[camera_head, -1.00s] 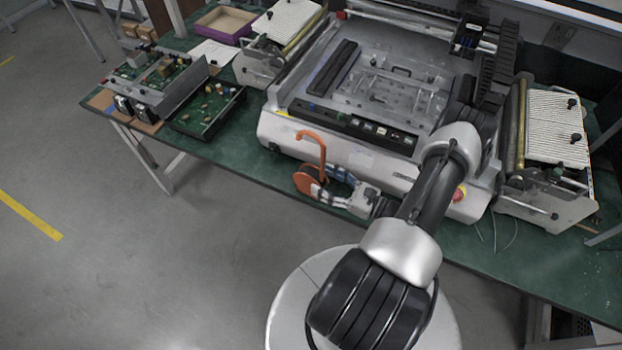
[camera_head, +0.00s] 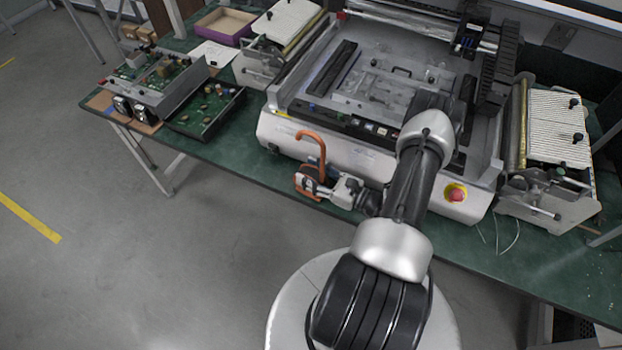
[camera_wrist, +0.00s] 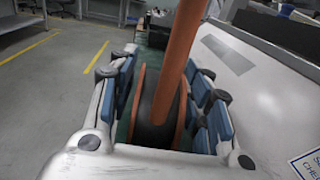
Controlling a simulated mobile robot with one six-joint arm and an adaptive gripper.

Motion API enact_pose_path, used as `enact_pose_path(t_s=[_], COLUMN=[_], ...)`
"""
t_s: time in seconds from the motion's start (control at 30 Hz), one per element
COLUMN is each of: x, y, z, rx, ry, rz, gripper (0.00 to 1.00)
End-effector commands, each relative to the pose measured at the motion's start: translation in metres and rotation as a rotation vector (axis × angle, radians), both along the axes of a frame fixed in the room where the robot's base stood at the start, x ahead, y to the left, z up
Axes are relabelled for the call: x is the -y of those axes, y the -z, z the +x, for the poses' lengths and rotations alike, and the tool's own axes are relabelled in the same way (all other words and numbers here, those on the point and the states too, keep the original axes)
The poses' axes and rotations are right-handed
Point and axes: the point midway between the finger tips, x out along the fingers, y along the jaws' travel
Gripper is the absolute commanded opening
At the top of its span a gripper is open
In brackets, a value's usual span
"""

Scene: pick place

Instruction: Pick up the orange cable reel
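The orange cable reel (camera_head: 322,150) stands at the front edge of the green table, with its curved orange handle rising above it. In the wrist view the reel (camera_wrist: 176,60) is straight ahead, with a dark core between two orange flanges and the handle running up past the top edge. My gripper (camera_head: 314,186) is at the reel from the right in the head view and partly hides it. In the wrist view my gripper (camera_wrist: 160,88) is open, its blue-padded fingers on either side of the reel. A narrow gap shows on the left; contact on the right is unclear.
The large white machine (camera_head: 285,137) stands close behind the reel. Circuit board trays (camera_head: 205,112) lie to the left on the green table (camera_head: 255,175). A red emergency button (camera_head: 455,193) is on the machine's front, right of my arm. Floor in front is clear.

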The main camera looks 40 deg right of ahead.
Motion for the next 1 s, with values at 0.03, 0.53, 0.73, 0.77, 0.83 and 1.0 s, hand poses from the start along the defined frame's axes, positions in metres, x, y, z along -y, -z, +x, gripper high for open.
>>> enact_pose_path(t_s=[0.03, 0.53, 0.73, 0.77, 0.83, 1.0], x=[0.0001, 0.0001, 0.0001, 0.0002, 0.0002, 0.0003], y=[0.0, 0.0001, 0.0002, -0.0007, -0.0007, -0.0015], z=[-0.0001, -0.0002, -0.0002, 0.0, 0.0, 0.0], rx=[0.0, 0.0, 0.0, 0.002, 0.002, 0.002], ry=[0.0, 0.0, 0.0, 0.0, 0.0, 0.0], rz=[0.0, 0.0, 0.0, 0.0, 0.0, 0.0], gripper=[0.39, 0.06, 0.0, 0.0, 0.0, 0.0])
